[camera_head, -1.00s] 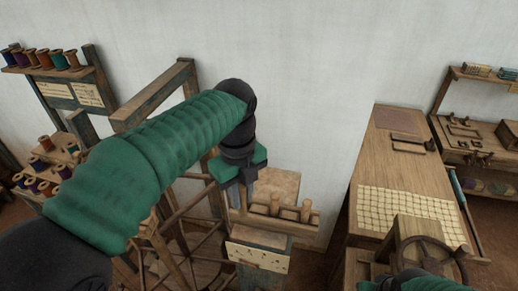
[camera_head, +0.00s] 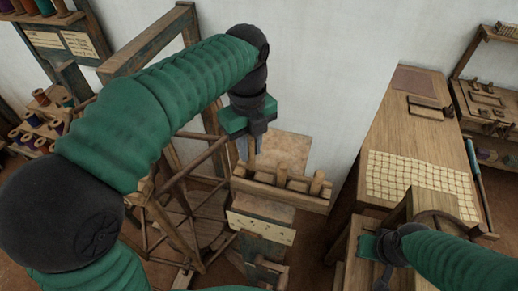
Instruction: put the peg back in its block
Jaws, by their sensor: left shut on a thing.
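The wooden peg block (camera_head: 300,199) is a long, low wooden piece near the wall, with two light wooden pegs, one in the middle (camera_head: 282,176) and one at the right (camera_head: 317,182), standing upright in it. My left gripper (camera_head: 249,150) hangs over the block's left end, pointing down. It is shut on a wooden peg (camera_head: 252,160), held roughly upright. Whether this peg's lower end is in a hole or just above the block, I cannot tell. My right gripper (camera_head: 384,270) is at the lower right, away from the block; its fingers are unclear.
A pale board with dark marks (camera_head: 261,225) is in front of the block. A wooden frame (camera_head: 150,45) stands to the left. A table with a gridded mat (camera_head: 420,180) is to the right. Shelves of spools (camera_head: 40,105) are at far left.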

